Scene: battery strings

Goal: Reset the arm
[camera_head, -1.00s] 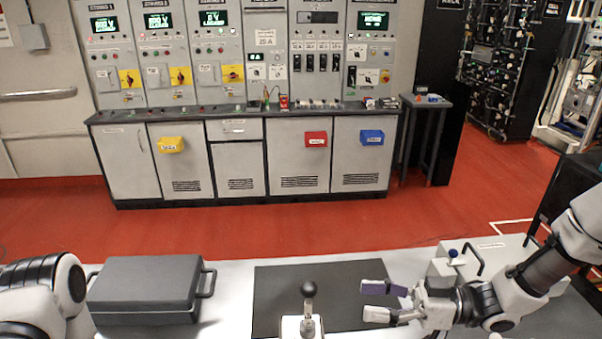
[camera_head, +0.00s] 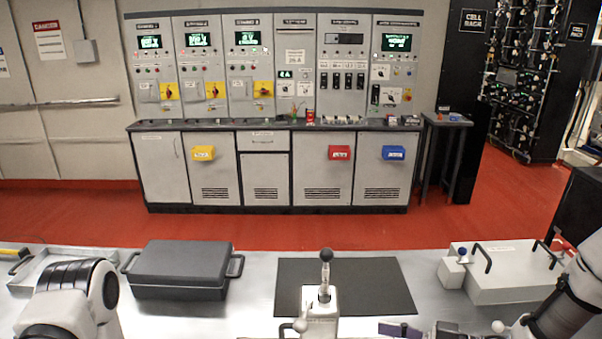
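My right arm comes in from the lower right. Part of my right gripper (camera_head: 402,330) shows at the bottom edge, low over the front of the table, with a purple-grey finger pad; the rest is cut off, so its opening cannot be judged. My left arm (camera_head: 75,300) is folded at the lower left, and its gripper is outside the picture. A white device with a black-knobbed lever (camera_head: 325,257) stands at the bottom middle, in front of the dark mat (camera_head: 375,280).
A closed dark grey case (camera_head: 180,268) with side handles lies on the table, left of the mat. A white box with black handles (camera_head: 505,270) stands at the right. Beyond the red floor is a cabinet row (camera_head: 270,170) with yellow, red and blue bins and control panels above.

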